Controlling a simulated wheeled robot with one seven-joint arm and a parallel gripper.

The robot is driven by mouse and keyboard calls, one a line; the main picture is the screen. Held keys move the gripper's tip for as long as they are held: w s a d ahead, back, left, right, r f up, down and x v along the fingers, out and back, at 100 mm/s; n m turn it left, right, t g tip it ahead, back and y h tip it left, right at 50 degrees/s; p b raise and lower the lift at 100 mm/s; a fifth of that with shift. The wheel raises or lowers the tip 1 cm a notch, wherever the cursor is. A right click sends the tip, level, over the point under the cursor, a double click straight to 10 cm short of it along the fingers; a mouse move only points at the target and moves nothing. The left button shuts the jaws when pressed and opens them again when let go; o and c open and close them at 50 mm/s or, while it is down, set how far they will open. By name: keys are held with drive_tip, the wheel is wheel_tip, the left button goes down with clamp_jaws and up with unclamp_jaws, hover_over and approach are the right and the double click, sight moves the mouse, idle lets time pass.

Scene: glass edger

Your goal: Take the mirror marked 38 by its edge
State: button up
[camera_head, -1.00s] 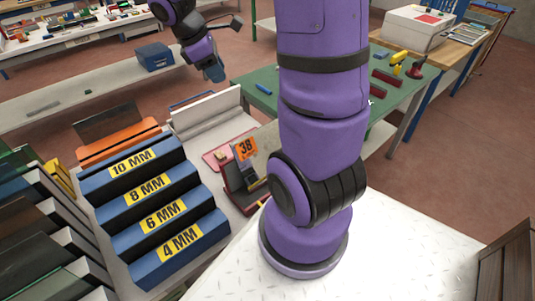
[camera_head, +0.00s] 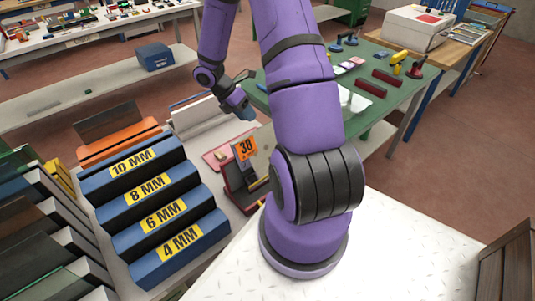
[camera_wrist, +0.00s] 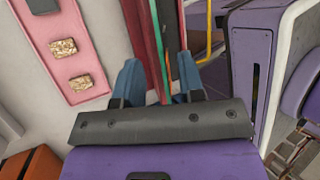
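The mirror (camera_head: 264,145) stands tilted in a dark red holder (camera_head: 231,178), just left of my arm. An orange tag marked 38 (camera_head: 246,149) shows at its upper left, and my arm hides part of its right side. My gripper (camera_head: 245,113) hangs above and slightly behind the tag, pointing down. In the wrist view my gripper (camera_wrist: 159,62) is open, with its two blue fingers apart. Thin dark, red and green edges run between and beyond the fingers; I cannot tell which is the mirror's. No contact shows.
A blue stepped rack (camera_head: 165,213) labelled by thickness stands left of the holder. A pink tray (camera_wrist: 75,45) lies beside the fingers in the wrist view. A green table (camera_head: 400,100) with tools stands behind on the right. A white plate surface (camera_head: 400,240) is clear at front right.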

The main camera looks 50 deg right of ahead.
sight(261, 130)
drive_tip(key=shift+x, duration=4.2)
drive_tip(key=shift+w, duration=0.1)
clamp_jaws()
